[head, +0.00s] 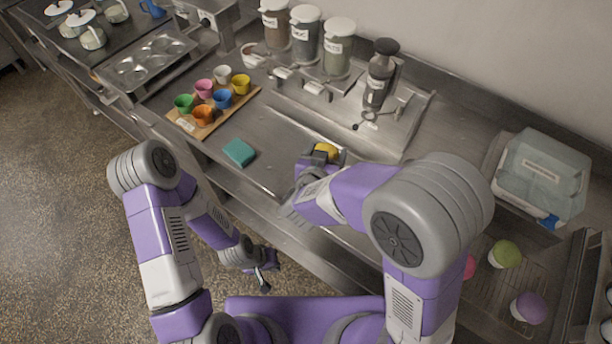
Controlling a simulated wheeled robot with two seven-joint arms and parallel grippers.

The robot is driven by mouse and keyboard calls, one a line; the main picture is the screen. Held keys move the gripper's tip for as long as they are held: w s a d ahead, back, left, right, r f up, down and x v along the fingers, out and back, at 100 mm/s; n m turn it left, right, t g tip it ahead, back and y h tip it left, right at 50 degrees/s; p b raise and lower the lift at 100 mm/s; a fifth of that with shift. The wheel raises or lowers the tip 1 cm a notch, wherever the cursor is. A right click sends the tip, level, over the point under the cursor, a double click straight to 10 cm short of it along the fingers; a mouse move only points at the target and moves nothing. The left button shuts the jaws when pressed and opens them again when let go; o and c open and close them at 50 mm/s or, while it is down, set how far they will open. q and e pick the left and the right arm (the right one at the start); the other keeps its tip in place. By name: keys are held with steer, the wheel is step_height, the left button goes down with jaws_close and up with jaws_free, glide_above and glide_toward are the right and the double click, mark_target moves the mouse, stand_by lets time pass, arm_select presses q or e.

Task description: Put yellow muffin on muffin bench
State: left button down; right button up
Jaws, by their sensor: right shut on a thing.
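The yellow muffin (326,151) shows above the steel worktop near the middle of the head view, partly hidden by my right gripper (322,158). My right gripper is shut on it; whether the muffin touches the worktop is hard to tell. My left gripper (266,273) hangs low in front of the counter, empty, with its fingers apart. A wooden board (222,120) with several coloured cups lies on the counter left of the muffin. No surface is clearly marked as the muffin bench.
A teal block (239,152) lies between board and muffin. Jars (339,48) and a dark bottle (380,74) stand behind. A muffin tin (146,62) is at left. At right are a lidded box (541,172), a green muffin (504,254) and a purple muffin (528,308).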

steer(key=shift+w+a+f+n+b, duration=0.15)
steer(key=shift+a+f+b, duration=0.1)
steer(key=shift+a, duration=0.35)
steer(key=shift+w+a+f+n+b, duration=0.15)
steer(key=shift+a+b, duration=0.1)
steer(key=shift+a, duration=0.3)
steer(key=shift+n+g, duration=0.3)
steer(key=shift+n, duration=0.3)
steer(key=s+a+f+b, duration=0.1)
steer(key=f, duration=0.1)
steer(key=a+f+b, duration=0.1)
steer(key=s+a+f+b, duration=0.1)
steer(key=f+b, duration=0.1)
steer(key=shift+s+f, duration=0.4)
steer(key=shift+f, duration=0.35)
step_height(320, 180, down, 3)
steer(key=shift+f+b, duration=0.2)
steer(key=shift+b, duration=0.7)
arm_select(q)
step_height(320, 180, down, 7)
steer(key=shift+f, duration=0.15)
arm_select(e)
steer(key=shift+r, duration=0.1)
